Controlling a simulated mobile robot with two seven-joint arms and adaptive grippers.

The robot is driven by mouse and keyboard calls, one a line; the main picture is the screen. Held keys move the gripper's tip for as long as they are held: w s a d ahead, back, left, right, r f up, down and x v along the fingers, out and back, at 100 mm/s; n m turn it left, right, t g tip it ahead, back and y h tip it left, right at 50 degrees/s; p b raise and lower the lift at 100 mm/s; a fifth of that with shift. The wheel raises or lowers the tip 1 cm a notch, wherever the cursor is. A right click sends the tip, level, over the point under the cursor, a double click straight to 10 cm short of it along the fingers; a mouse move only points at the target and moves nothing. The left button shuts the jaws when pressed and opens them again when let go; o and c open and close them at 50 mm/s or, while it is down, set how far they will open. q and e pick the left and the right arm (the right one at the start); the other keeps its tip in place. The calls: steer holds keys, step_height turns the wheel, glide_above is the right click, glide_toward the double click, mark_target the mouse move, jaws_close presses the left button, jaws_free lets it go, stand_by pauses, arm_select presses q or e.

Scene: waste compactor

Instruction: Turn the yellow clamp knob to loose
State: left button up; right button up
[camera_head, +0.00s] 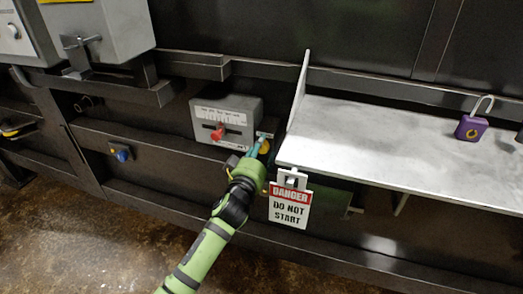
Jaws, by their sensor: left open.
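The yellow clamp knob (265,147) is small and sits just right of the grey control box (205,108), close to the left end of the pale metal shelf. It is partly hidden by my left gripper (259,143). My left arm reaches up from the bottom of the view. Its teal fingers are open and at the knob; I cannot tell whether they touch it. The knob's angle is too small to read. My right gripper is not in view.
The control box has a red lever (218,132). A red-and-white danger tag (291,207) hangs from the shelf (390,140) right of my gripper. A purple padlock (470,128) stands on the shelf. A blue button (122,156) is on the beam at left.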

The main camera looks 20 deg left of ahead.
arm_select(q)
steer(key=shift+w, duration=0.15)
steer(key=c, duration=1.1)
steer(key=shift+c, duration=0.2)
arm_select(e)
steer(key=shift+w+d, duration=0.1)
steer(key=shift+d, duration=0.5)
